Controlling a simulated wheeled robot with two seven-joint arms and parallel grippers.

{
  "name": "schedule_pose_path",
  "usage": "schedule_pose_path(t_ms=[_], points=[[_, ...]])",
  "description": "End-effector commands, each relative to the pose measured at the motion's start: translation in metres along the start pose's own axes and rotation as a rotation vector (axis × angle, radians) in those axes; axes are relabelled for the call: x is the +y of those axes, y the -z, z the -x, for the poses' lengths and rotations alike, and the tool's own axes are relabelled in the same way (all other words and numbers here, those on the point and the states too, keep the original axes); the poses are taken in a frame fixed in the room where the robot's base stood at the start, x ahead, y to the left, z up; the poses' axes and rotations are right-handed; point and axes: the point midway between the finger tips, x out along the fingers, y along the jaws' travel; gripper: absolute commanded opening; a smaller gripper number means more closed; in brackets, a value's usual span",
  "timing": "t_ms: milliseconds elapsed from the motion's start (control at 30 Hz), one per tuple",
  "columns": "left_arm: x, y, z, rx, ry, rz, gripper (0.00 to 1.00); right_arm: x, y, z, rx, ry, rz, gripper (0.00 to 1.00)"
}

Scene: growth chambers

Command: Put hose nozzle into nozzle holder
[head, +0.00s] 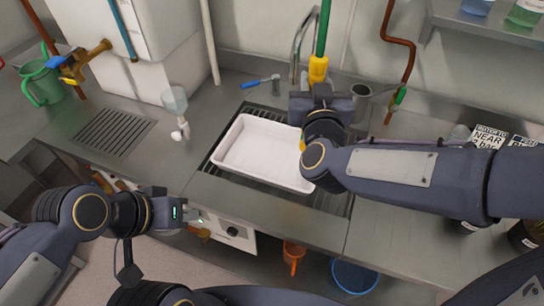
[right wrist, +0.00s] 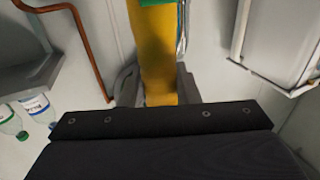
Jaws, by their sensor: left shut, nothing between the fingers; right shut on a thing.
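The yellow hose nozzle (head: 318,68) hangs from a green hose (head: 323,30) above the back of the sink. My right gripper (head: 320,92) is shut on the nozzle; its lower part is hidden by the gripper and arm. In the right wrist view the yellow nozzle (right wrist: 156,50) runs up between the fingers. My left gripper (head: 192,214) is shut and empty in front of the counter edge.
A white tray (head: 232,140) lies over the sink grating, left of my right arm. A metal faucet (head: 297,48) stands just left of the hose. A brown pipe (head: 409,50) runs down the wall at right. A blue-handled tool (head: 258,83) lies behind the tray.

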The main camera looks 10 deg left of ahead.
Motion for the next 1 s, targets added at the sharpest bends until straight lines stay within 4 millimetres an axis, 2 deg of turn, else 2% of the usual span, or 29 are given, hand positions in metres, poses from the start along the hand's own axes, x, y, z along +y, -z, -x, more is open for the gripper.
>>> schedule_pose_path(t_ms=[1000], points=[[-0.005,-0.005,-0.01,0.0,0.0,0.0,0.0,0.078,0.001,0.028,0.003,-0.002,-0.002,0.01]])
